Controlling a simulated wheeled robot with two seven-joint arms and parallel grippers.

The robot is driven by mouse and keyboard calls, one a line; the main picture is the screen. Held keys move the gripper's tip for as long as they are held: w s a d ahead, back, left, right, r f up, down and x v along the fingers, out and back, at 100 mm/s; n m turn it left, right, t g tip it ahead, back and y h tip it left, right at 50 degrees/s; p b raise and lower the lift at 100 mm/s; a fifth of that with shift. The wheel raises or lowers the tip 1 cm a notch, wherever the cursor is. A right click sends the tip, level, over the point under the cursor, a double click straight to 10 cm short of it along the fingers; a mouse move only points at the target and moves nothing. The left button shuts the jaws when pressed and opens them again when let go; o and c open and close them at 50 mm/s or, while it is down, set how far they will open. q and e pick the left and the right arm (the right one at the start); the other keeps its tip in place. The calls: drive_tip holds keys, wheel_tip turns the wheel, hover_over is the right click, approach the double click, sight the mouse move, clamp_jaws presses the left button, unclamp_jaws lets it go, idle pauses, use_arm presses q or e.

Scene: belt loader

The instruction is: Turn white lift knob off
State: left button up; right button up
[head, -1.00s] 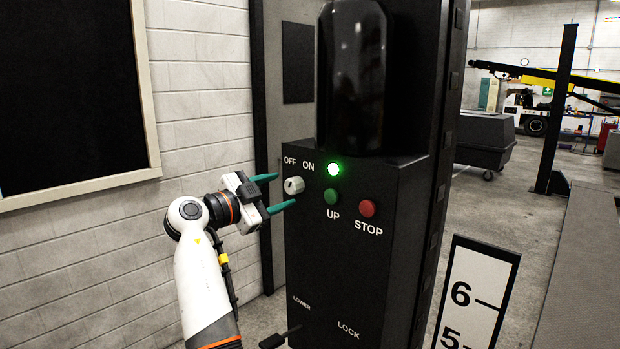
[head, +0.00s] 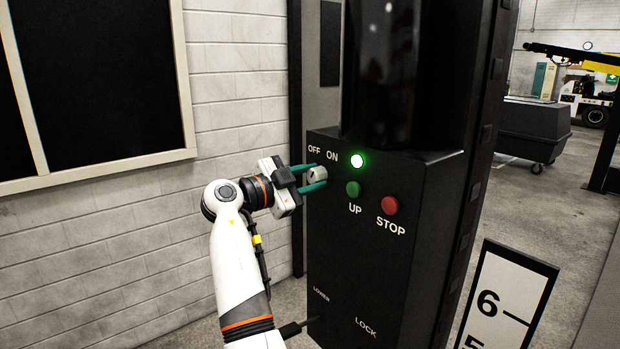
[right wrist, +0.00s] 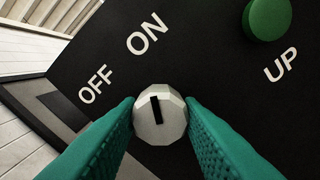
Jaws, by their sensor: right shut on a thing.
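The white lift knob (head: 314,173) sits on the front of the black control box, below the OFF and ON labels. In the right wrist view the knob (right wrist: 174,117) is faceted, and its black mark points up, closer to the ON label than to OFF. My right gripper (head: 317,179) is shut on the knob, with one green finger on each side of it. In the right wrist view the fingers of the right gripper (right wrist: 160,112) flank the knob. My left gripper is out of view.
A lit green lamp (head: 357,161) is right of the knob. The green UP button (head: 353,189) and red STOP button (head: 390,205) are close by. A brick wall (head: 90,240) stands left.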

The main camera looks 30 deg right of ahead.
idle(0.3)
drive_tip(key=shift+n+b, duration=0.75)
drive_tip(key=shift+n, duration=0.35)
drive_tip(key=n, duration=0.2)
drive_tip(key=shift+n+b, duration=0.4)
drive_tip(key=n, duration=0.3)
drive_tip(key=shift+r, duration=0.1)
drive_tip(key=shift+n, duration=1.8)
drive_tip(key=shift+r, duration=0.1)
drive_tip(key=o, duration=1)
drive_tip(key=shift+d, duration=0.1)
